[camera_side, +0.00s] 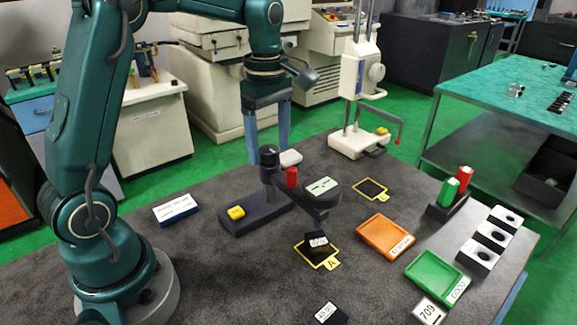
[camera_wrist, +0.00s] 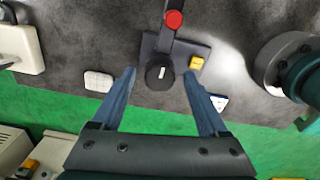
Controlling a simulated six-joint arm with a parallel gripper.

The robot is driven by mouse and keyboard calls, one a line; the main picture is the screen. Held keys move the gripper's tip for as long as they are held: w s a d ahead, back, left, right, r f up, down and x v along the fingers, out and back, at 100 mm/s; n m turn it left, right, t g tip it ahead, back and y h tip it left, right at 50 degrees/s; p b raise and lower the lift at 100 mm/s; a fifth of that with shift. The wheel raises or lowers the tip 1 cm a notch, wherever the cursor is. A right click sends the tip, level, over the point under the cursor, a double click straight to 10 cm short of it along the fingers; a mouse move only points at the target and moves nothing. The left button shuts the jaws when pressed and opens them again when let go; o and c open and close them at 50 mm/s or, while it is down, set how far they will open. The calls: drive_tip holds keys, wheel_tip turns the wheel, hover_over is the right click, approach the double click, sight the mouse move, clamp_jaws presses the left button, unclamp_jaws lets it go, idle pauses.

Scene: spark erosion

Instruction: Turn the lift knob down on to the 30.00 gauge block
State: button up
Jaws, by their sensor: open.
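The comparator stand has a dark base (camera_side: 262,213) and a column with a round black knob on top (camera_wrist: 160,77), marked with a white line. A red knob (camera_side: 292,177) and a gauge head (camera_side: 322,187) sit on its arm; the red knob also shows in the wrist view (camera_wrist: 174,19). I cannot tell which knob is the lift knob. A dark block with a white label (camera_side: 317,240) is on the yellow-framed pad A, below the gauge head; its label is unreadable. My gripper (camera_wrist: 160,73) is open, its blue fingers on either side of the black knob; contact is unclear.
Another labelled block (camera_side: 328,313) lies at the front edge. Orange (camera_side: 386,238) and green (camera_side: 434,276) trays are to the right. A white height gauge (camera_side: 355,140) stands behind. A yellow button (camera_wrist: 196,63) is on the stand base. A white object (camera_wrist: 98,81) lies near one finger.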

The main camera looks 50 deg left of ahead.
drive_tip(key=shift+f, duration=0.1)
clamp_jaws()
